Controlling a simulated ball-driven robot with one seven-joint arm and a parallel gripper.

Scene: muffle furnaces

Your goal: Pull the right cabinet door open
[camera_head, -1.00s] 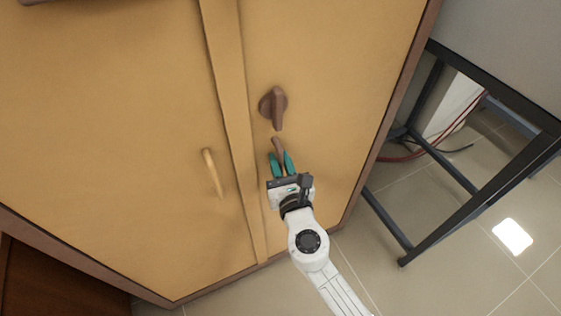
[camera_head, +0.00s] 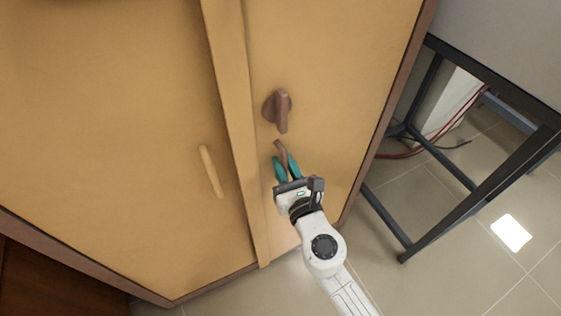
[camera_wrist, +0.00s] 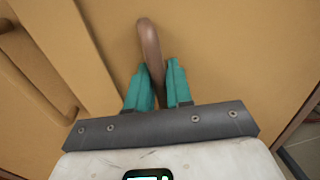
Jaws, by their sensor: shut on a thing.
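The right cabinet door (camera_head: 345,60) is tan, with a brown turning knob (camera_head: 279,108) on its upper part. Below the knob is a brown bar handle (camera_head: 281,149), which also shows in the wrist view (camera_wrist: 151,45). My gripper (camera_head: 286,166) has teal fingers, one on each side of this handle. It is shut on the handle's lower part, and the handle's upper end sticks out beyond the fingertips. The door's left edge stands by the central upright strip (camera_head: 236,130).
The left door (camera_head: 110,130) has a pale bar handle (camera_head: 211,172) left of the strip. A dark metal table frame (camera_head: 440,165) stands on the tiled floor at the right, with red cables (camera_head: 400,154) behind it. Open floor (camera_head: 440,270) lies at the lower right.

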